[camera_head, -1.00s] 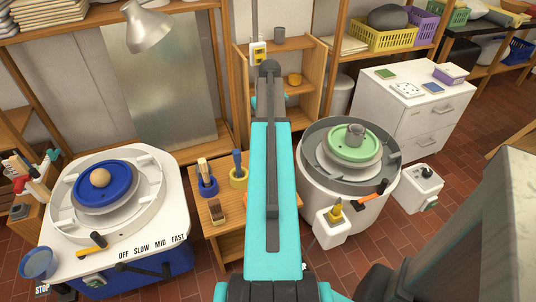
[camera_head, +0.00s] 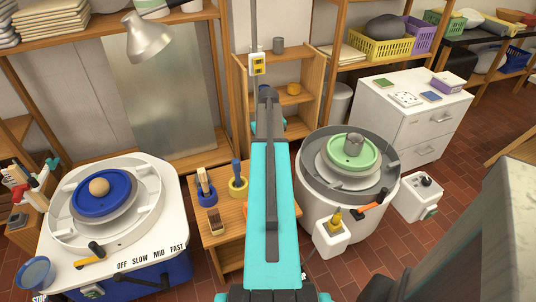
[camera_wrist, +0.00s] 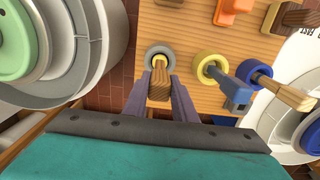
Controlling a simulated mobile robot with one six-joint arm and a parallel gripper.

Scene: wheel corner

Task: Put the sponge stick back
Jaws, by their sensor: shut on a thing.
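My gripper (camera_wrist: 160,78) is shut on the wooden handle of the sponge stick (camera_wrist: 159,90) in the wrist view. The handle points toward the camera between the two fingers. A grey ring-shaped holder (camera_wrist: 151,51) lies just past the fingertips on the wooden stand. Yellow, likely the sponge end, shows within the ring's outline; how deep it sits cannot be told. In the head view my arm hides the gripper, the stick and the grey holder.
On the stand (camera_head: 231,216), a yellow holder (camera_head: 238,188) with a blue tool and a blue holder (camera_head: 207,199) with a wooden-handled tool stand close by. Pottery wheels flank the stand: one with a blue disc (camera_head: 85,205), one with a green disc (camera_head: 370,155).

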